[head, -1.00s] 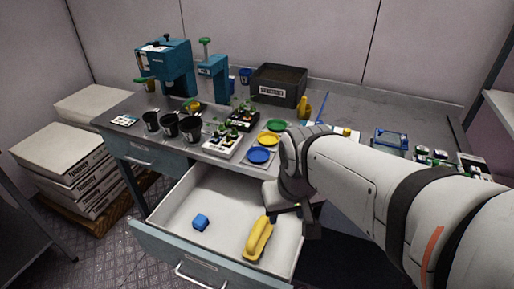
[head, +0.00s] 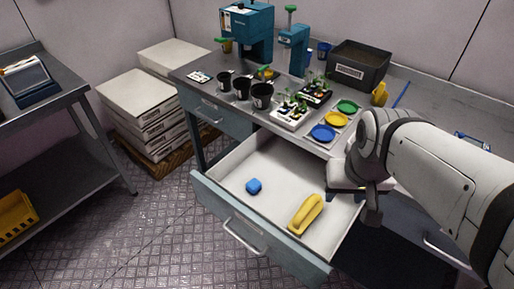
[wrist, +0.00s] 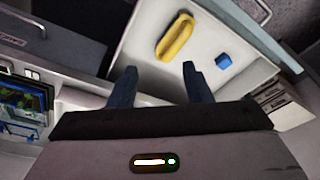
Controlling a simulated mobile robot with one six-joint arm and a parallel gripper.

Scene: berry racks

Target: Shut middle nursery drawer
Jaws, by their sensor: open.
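The middle nursery drawer (head: 243,174) is pulled well out from under the bench, its blue-grey front with a silver handle (head: 245,238) facing the near side.
The bench top holds black pots (head: 242,88), seedling trays (head: 291,115), coloured plates (head: 336,119) and a dark bin (head: 359,66). Stacked white boxes (head: 146,108) stand left of the bench. A metal side table (head: 50,120) is at far left. Floor before the drawer is clear.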

